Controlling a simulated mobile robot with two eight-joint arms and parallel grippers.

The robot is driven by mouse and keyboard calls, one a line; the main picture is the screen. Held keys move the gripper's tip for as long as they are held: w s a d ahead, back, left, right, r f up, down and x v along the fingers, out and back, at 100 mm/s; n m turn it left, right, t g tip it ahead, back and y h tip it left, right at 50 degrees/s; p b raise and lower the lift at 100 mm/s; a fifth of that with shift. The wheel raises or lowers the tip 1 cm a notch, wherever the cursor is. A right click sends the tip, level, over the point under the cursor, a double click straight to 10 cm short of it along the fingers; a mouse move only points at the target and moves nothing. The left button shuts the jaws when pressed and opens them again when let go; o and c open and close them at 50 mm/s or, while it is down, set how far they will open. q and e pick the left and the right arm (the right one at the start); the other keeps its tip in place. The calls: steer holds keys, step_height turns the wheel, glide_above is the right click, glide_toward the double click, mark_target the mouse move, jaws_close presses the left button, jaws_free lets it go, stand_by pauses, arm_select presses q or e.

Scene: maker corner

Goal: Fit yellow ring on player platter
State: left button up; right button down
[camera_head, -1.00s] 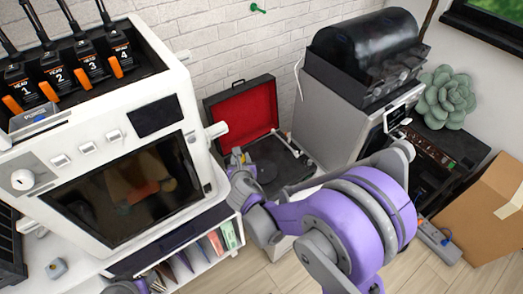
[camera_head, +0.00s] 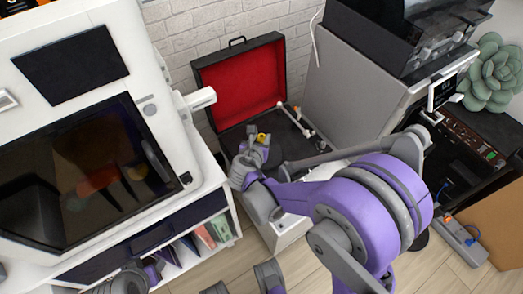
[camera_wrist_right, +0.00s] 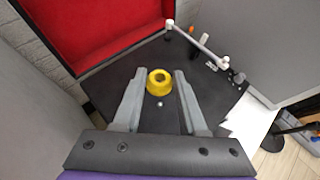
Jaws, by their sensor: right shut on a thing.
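The yellow ring (camera_wrist_right: 159,82) sits between the two fingertips of my right gripper (camera_wrist_right: 158,88), which is shut on it. In the head view the ring (camera_head: 262,138) shows as a small yellow patch at the gripper's tip (camera_head: 258,137), over the open record player (camera_head: 237,82). In the wrist view the player's deck (camera_wrist_right: 118,72) is dark, and a small silver pin (camera_wrist_right: 160,103) shows just below the ring in the picture. The black platter is hard to tell from the deck. I cannot tell the ring's height above it.
The player's red-lined lid stands open behind the deck. A pale tonearm (camera_wrist_right: 197,45) lies along the deck's right side. A white machine (camera_head: 165,110) stands to the left, and a grey cabinet (camera_head: 345,90) to the right, close to the player.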

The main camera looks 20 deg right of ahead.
steer(key=f+b, duration=0.1)
steer(key=d+f+b, duration=0.1)
steer(key=f, duration=0.1)
steer(key=shift+m+h, duration=0.4)
arm_select(q)
step_height(320, 180, down, 8)
steer(key=w+b, duration=0.1)
steer(key=b, duration=0.2)
steer(key=shift+b, duration=0.35)
arm_select(e)
steer(key=shift+f, duration=2.8)
arm_select(q)
steer(key=shift+f+b, duration=0.6)
arm_select(e)
steer(key=shift+f, duration=0.55)
steer(key=c, duration=0.7)
jaws_free()
steer(key=shift+c, duration=0.2)
steer(key=shift+p+v, duration=1.9)
steer(key=shift+v, duration=3.1)
arm_select(q)
steer(key=r, duration=0.4)
steer(key=shift+s+d+r, duration=0.15)
steer(key=shift+d+r, duration=0.05)
arm_select(e)
steer(key=shift+s+a+r, duration=0.1)
steer(key=shift+a+r, duration=0.15)
steer(key=shift+r, duration=0.05)
